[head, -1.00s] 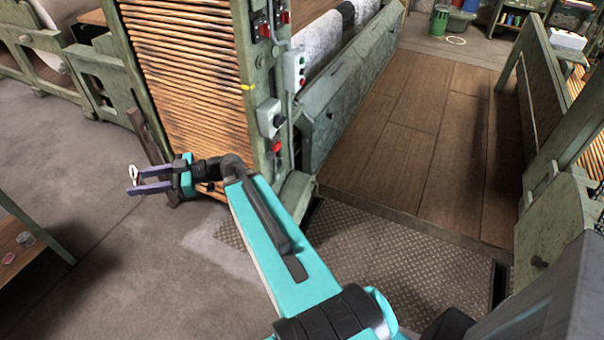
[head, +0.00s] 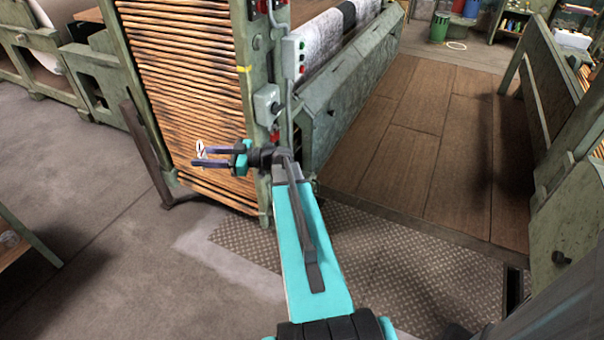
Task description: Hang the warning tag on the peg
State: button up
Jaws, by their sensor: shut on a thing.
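My gripper (head: 203,156) is at the left of centre in the head view, pointing left. Its two purple fingers are closed on the warning tag (head: 200,148), a small white piece with a dark mark and a little red, at the fingertips. The gripper and tag appear in front of the slatted wooden panel of the machine. I cannot make out the peg for certain.
A green machine post (head: 252,100) carries a grey switch box (head: 267,103) and a button box (head: 294,60) close to my arm. A dark slanted post (head: 146,155) stands left of the slats. Grey floor (head: 90,190) is open at left; a wooden walkway (head: 400,140) lies right.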

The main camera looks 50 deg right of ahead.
jog(key=s+d+f+m+t+h+b, duration=0.1)
jog(key=d+f+b, duration=0.4)
jog(key=d, duration=0.6)
jog(key=s+d+f+m+t+h+b, duration=0.1)
jog(key=s+d+f+m+h+b, duration=0.1)
jog(key=s+d+f+b, duration=0.4)
jog(key=s+d+f+m+t+h+b, duration=0.1)
jog(key=s+d+f+h+b, duration=0.2)
jog(key=d+f, duration=0.6)
jog(key=s+d+b, duration=0.1)
jog(key=d+b, duration=0.1)
jog(key=d, duration=0.5)
jog(key=shift+d+f+m+h+b, duration=0.3)
jog(key=shift+d+m, duration=0.1)
jog(key=shift+w, duration=0.15)
jog(key=b+x, duration=0.4)
jog(key=x, duration=0.2)
jog(key=shift+w, duration=0.3)
jog(key=shift+a, duration=0.1)
jog(key=shift+s+p, duration=0.1)
jog(key=shift+p, duration=0.65)
jog(key=shift+p+x, duration=1.3)
jog(key=shift+x, duration=0.55)
dwell(0.5)
